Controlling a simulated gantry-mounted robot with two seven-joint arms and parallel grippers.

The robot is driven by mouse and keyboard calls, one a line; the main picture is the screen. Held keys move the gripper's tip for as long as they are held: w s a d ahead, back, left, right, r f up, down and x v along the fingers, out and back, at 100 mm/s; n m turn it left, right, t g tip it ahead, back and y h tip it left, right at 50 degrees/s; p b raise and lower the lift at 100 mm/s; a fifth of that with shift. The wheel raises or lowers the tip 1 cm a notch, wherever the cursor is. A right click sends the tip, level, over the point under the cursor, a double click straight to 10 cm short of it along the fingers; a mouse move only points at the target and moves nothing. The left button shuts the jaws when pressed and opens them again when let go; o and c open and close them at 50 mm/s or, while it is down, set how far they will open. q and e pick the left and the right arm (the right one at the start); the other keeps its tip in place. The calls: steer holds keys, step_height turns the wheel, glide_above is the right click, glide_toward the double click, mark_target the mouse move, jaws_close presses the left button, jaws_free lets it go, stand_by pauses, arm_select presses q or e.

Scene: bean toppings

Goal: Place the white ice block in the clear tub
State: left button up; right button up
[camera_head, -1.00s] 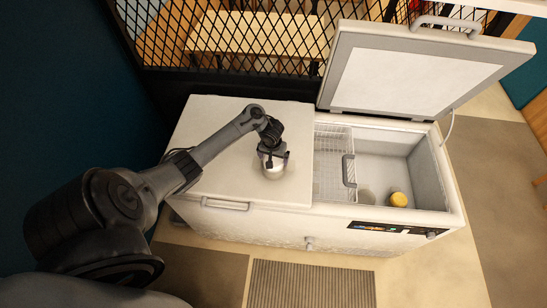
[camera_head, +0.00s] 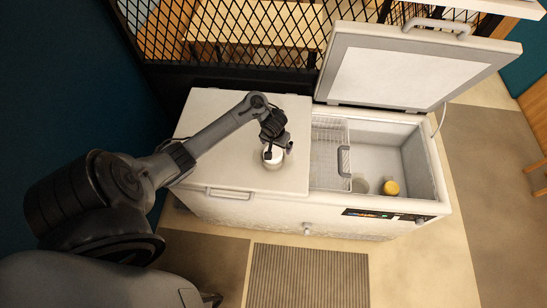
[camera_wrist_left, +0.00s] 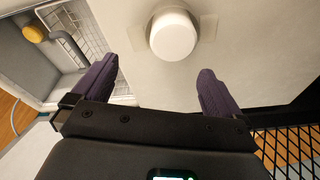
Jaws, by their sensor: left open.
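The white ice block (camera_head: 272,157) is a rounded, cylinder-like piece at the closed left lid of the freezer. In the left wrist view the white block (camera_wrist_left: 173,35) lies beyond and between the fingertips, apart from both. A faint, paler square patch surrounds it there; I cannot tell whether this is the clear tub. My left gripper (camera_head: 279,148) is open and empty, just above the block; its two purple fingers (camera_wrist_left: 157,80) are spread wide in the wrist view. My right gripper is not in view.
The chest freezer's right side is open, its raised lid (camera_head: 405,75) leaning back. Inside are a wire basket (camera_head: 328,150), a pale cylinder (camera_head: 360,185) and a yellow-topped item (camera_head: 391,187). A black mesh fence (camera_head: 225,35) stands behind. The closed lid (camera_head: 225,125) is otherwise clear.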

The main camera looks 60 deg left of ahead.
arm_select(q)
steer(key=s+d+r+m+t, duration=0.1)
steer(key=s+d+m, duration=0.2)
steer(key=d, duration=0.5)
steer(key=s+d+m+t, duration=0.1)
steer(key=s+d+m, duration=0.15)
steer(key=d, duration=0.65)
steer(key=s+d+r+m+h, duration=0.1)
steer(key=s+d+r+m, duration=0.2)
steer(key=s+d+r, duration=0.5)
step_height(320, 180, up, 2)
steer(key=shift+s+d+r+h, duration=0.25)
steer(key=shift+s+d+h, duration=0.15)
steer(key=shift+s, duration=0.75)
